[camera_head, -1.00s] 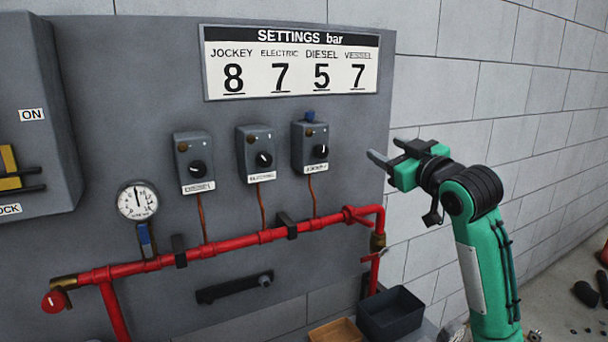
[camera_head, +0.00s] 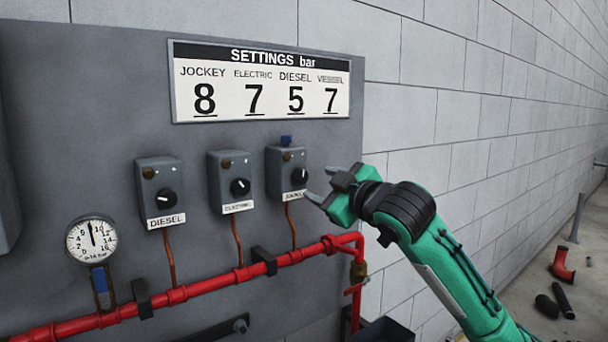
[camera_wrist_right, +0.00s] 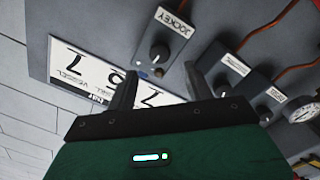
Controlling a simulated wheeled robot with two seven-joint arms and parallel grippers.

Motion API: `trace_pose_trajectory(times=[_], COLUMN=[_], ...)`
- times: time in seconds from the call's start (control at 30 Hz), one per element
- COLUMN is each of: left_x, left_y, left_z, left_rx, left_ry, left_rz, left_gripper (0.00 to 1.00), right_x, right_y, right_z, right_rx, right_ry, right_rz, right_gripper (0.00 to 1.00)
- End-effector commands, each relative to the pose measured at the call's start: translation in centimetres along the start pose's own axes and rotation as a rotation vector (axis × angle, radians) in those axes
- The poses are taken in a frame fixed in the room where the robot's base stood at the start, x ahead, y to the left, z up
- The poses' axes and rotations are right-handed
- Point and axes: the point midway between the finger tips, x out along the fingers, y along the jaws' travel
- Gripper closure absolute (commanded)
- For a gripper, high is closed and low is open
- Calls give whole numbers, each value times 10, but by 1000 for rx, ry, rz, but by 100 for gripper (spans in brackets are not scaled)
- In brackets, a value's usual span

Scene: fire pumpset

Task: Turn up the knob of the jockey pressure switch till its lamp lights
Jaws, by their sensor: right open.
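The jockey pressure switch (camera_head: 283,161) is the rightmost of three grey boxes on the panel. Its black knob (camera_head: 299,176) has a pale pointer mark. Its small lamp (camera_head: 287,157) looks dark brown and unlit. In the right wrist view the jockey label (camera_wrist_right: 174,22), the knob (camera_wrist_right: 159,53) and the lamp (camera_wrist_right: 158,72) show upside down. My right gripper (camera_head: 319,183) is open and empty, just right of the knob and apart from it. In the wrist view its fingers (camera_wrist_right: 160,82) stand either side of the box's lamp end. My left gripper is out of view.
The electric switch (camera_head: 231,170) and diesel switch (camera_head: 158,180) stand to the left. A settings board (camera_head: 262,82) above reads jockey 8. A red pipe (camera_head: 205,287) and pressure gauge (camera_head: 91,240) lie below. Loose pipe parts (camera_head: 563,265) lie on the floor at right.

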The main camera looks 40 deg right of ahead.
Motion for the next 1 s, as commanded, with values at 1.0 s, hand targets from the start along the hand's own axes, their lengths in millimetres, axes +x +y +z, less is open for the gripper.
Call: trace_pose_trajectory(times=[1.0], left_x=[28], left_y=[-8], left_z=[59], left_rx=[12], left_ry=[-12], left_rz=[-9], left_gripper=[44], right_x=[72], right_y=[0], right_z=[0], right_rx=[-1], right_ry=[1], right_rz=[0], right_gripper=[65])
